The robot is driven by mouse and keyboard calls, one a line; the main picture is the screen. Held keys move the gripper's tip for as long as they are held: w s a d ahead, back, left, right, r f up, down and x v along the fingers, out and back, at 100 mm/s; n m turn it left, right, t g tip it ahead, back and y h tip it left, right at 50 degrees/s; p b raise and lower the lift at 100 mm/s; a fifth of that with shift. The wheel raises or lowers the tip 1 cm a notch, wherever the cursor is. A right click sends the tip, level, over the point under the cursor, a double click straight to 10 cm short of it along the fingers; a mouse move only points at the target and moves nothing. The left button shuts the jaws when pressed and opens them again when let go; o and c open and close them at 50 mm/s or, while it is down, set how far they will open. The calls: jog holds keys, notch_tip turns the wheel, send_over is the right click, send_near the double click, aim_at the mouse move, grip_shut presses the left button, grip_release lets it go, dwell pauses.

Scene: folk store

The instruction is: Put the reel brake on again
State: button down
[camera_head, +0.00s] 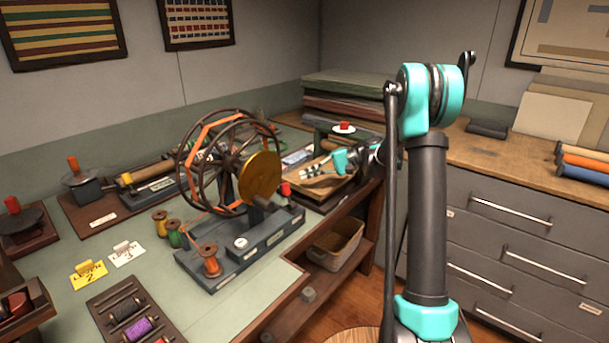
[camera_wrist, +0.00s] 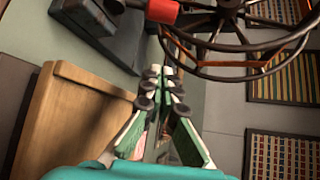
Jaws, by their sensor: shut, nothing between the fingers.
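The reel (camera_head: 183,165) is a large dark spoked wheel with an orange band, upright on a grey base (camera_head: 262,240). A gold disc (camera_head: 260,175) stands at its hub. A red-tipped lever (camera_head: 285,189) sits at the base's right; I cannot tell whether it is the reel brake. In the wrist view the wheel (camera_wrist: 230,75) is at the upper right, beside a red grip (camera_wrist: 162,10). My gripper (camera_head: 306,172) is right of the reel, by a wooden tray (camera_head: 335,187). In the wrist view its fingertips (camera_wrist: 160,72) are together and empty.
A yellow card (camera_head: 88,274) and a spool tray (camera_head: 130,318) lie at the front. A green stand with a red knob (camera_head: 343,127) is behind my gripper. Drawers (camera_head: 510,220) are at right.

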aim_at(288, 196)
jog(key=x, duration=0.8)
jog(key=shift+s+d+r, duration=0.2)
jog(key=shift+s+r, duration=0.05)
jog(key=shift+s, duration=0.35)
jog(key=shift+s+d+r, duration=0.25)
jog(key=shift+s, duration=0.35)
jog(key=shift+s+d+r, duration=0.2)
jog(key=shift+s+r, duration=0.05)
jog(key=shift+s, duration=0.3)
jog(key=shift+s+d+r+y, duration=0.1)
jog(key=shift+d+r+y, duration=0.05)
jog(key=shift+y, duration=0.15)
